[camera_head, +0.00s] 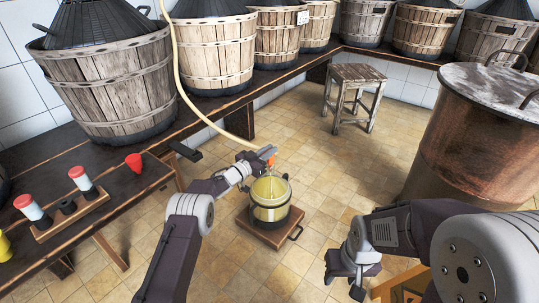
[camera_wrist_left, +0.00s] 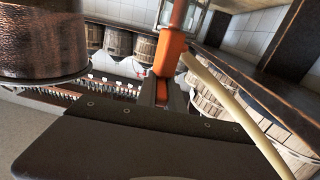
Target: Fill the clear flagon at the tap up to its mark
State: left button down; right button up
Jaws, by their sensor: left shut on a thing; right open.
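My left gripper (camera_head: 262,156) is shut on an orange hose-end piece (camera_head: 267,152), which also shows between its fingers in the left wrist view (camera_wrist_left: 170,55). A pale yellow hose (camera_head: 190,95) runs from this piece up past the bench. Just below the gripper, a round vessel (camera_head: 270,213) with pale yellow inside stands on a low wooden platform (camera_head: 262,232) with a handle. I cannot tell whether this vessel is the clear flagon, and no mark or liquid level can be made out. My right gripper (camera_head: 352,276) is open and empty, low at the right.
Wooden baskets (camera_head: 110,85) with dark demijohns line the bench (camera_head: 115,195) at left and back. A large copper vat (camera_head: 475,140) fills the right. A stool (camera_head: 355,75) stands behind; the tiled floor between is clear.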

pick_arm(q)
jog(key=shift+m+g+h, duration=0.4)
jog(key=shift+h, duration=0.1)
pick_arm(e)
jog(key=shift+f, duration=0.45)
pick_arm(q)
jog(key=c, duration=1.4)
grip_release()
jog(key=shift+c, duration=0.2)
